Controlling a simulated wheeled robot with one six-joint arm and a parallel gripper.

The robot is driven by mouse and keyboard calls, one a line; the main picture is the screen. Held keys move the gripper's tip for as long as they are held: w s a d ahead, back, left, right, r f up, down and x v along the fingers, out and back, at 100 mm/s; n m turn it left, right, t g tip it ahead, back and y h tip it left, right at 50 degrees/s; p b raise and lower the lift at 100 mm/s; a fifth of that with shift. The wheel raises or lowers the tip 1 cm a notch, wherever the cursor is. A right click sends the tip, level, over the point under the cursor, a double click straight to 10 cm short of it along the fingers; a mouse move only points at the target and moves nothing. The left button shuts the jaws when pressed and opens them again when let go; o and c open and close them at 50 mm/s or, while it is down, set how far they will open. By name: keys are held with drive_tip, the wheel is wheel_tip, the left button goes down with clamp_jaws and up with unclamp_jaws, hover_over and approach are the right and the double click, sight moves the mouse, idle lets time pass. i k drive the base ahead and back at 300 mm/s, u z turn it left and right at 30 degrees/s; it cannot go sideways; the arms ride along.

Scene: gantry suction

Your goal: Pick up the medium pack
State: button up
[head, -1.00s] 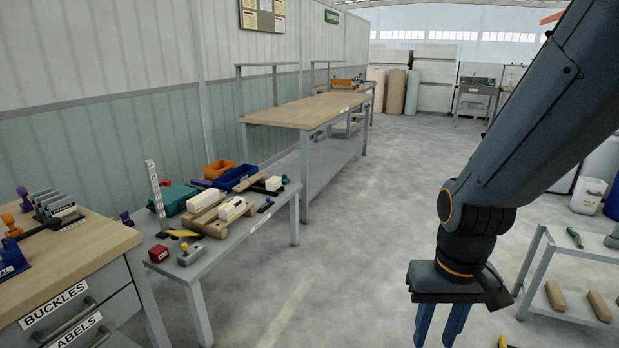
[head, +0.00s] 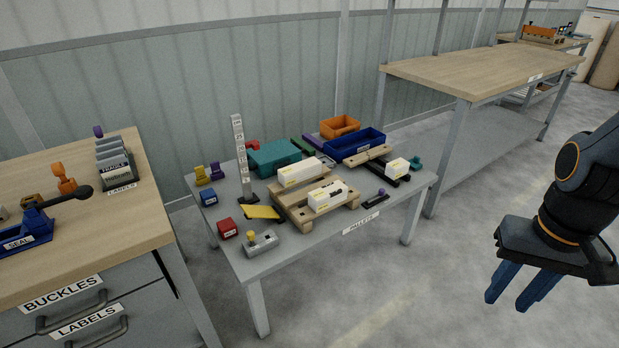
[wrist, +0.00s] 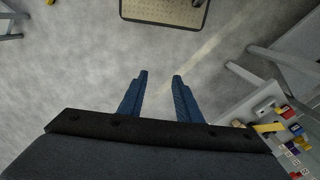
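Three white-and-yellow packs are on the grey pallets table (head: 300,250) in the head view. A smaller-looking pack (head: 397,169) sits to the right, by dark forks. The front pack looks middle in size, but I cannot read a label that names the medium one. My gripper (head: 506,304) is open and empty, pointing down over the floor right of the table. Its spread fingers (wrist: 160,76) show in the wrist view.
A measuring post (head: 241,155), teal case (head: 273,157), blue bin (head: 354,146) and orange bin (head: 340,126) stand around the pallet. A grey block with a yellow knob (head: 261,244) is at the front edge. A drawer bench (head: 120,225) stands left. Floor between table and gripper is clear.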

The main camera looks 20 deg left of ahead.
sight(322, 199)
drive_tip(key=u, duration=0.6)
drive_tip(key=i, duration=1.45)
drive_tip(key=u, duration=0.65)
